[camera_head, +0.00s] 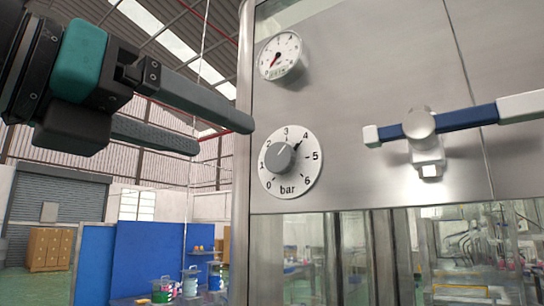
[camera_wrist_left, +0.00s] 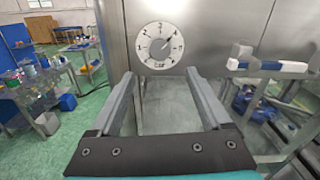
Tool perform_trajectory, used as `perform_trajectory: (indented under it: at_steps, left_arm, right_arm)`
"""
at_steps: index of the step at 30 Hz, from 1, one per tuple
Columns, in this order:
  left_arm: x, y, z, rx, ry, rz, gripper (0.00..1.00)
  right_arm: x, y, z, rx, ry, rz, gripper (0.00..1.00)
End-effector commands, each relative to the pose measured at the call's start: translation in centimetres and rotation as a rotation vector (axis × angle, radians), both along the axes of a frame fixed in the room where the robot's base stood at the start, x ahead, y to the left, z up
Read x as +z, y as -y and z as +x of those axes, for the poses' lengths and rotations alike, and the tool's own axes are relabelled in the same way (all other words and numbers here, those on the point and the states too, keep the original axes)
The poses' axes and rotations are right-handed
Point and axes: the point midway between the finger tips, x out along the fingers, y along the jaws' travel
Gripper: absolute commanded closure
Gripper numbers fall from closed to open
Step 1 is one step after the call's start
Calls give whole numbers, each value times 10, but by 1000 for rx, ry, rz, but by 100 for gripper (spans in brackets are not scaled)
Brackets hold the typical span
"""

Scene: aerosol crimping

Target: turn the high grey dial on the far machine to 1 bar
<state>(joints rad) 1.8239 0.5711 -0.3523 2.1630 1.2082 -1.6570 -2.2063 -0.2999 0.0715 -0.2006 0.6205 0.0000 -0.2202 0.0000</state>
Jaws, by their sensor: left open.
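The grey dial (camera_head: 279,158) sits on a round white scale plate marked 0 to 6 and "bar", on the steel front of the machine. Its black pointer mark points up and right, close to 4. The dial also shows in the left wrist view (camera_wrist_left: 159,46), just above and beyond the fingertips. My left gripper (camera_head: 220,135) is open and empty, its two fingers spread apart. It is left of the dial in the head view, apart from it. The fingers also show spread in the left wrist view (camera_wrist_left: 160,76). My right gripper is not in view.
A round white gauge (camera_head: 281,54) with a red needle near 0 sits above the dial. A blue and white lever handle (camera_head: 465,117) sticks out to its right. Glass panels (camera_head: 300,255) lie below. A blue partition (camera_head: 150,258) and bench stand at the lower left.

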Motion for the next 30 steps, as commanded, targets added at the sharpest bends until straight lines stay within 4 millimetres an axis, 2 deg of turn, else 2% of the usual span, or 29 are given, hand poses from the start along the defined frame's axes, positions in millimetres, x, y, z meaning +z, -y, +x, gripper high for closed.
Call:
perform_trajectory:
  at_steps: [9, 15, 21, 29, 30]
  left_arm:
    - [-1, 43, 57, -3, -6, -2, 19]
    - [0, 60, 83, -2, -6, -3, 19]
    - [0, 68, 93, -1, -1, -3, 19]
    - [0, 68, 94, 0, -1, -3, 19]
    - [0, 68, 94, 0, -1, -3, 22]
  right_arm:
    - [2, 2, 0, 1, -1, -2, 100]
    - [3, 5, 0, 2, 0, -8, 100]
    - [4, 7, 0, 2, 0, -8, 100]
    - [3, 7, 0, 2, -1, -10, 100]
    - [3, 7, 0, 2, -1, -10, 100]
